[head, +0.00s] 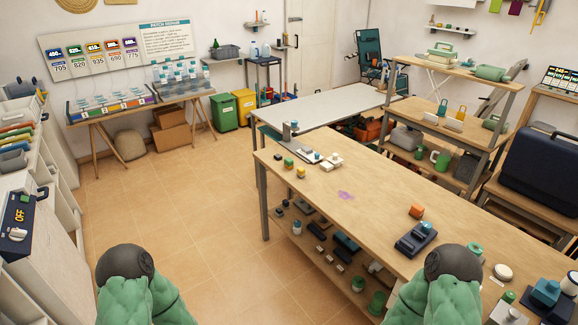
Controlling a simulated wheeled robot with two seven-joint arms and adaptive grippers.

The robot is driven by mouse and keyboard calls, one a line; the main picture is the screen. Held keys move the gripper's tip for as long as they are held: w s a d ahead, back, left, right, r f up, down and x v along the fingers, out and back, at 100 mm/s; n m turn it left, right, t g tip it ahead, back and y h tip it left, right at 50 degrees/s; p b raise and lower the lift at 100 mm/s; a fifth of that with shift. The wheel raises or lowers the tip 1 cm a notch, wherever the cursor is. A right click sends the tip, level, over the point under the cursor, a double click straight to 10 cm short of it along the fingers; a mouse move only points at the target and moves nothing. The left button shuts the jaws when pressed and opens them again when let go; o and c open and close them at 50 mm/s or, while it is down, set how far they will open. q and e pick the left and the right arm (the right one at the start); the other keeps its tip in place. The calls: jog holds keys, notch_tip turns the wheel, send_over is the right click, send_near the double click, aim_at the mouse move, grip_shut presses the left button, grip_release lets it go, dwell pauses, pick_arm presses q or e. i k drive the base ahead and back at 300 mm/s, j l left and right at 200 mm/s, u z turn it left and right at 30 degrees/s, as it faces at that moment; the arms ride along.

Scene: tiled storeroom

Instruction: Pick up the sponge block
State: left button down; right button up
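An orange block (416,210) with a darker side sits on the long wooden table, behind a dark blue device; it may be the sponge block, but I cannot tell for certain at this size. Small green (288,162) and yellow (301,172) blocks stand near the table's far left end, beside a pale block-like piece (331,162). My two green arms show at the bottom edge, one at the left and one at the right. Neither gripper's fingers are in the picture.
The long wooden table (375,190) has a bare middle with a purple stain (346,195). A dark blue device (415,239) stands near its front edge. Several small items crowd its right end. A lower shelf holds more items. The tiled floor (190,200) left of the table is clear.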

aim_at(288, 161)
jog(key=i+j+z, duration=0.1)
jog(key=z, duration=0.4)
jog(key=i+j+z, duration=0.1)
jog(key=z, duration=0.35)
jog(key=j+z, duration=0.25)
jog(key=z, duration=0.25)
jog(key=i+j, duration=0.05)
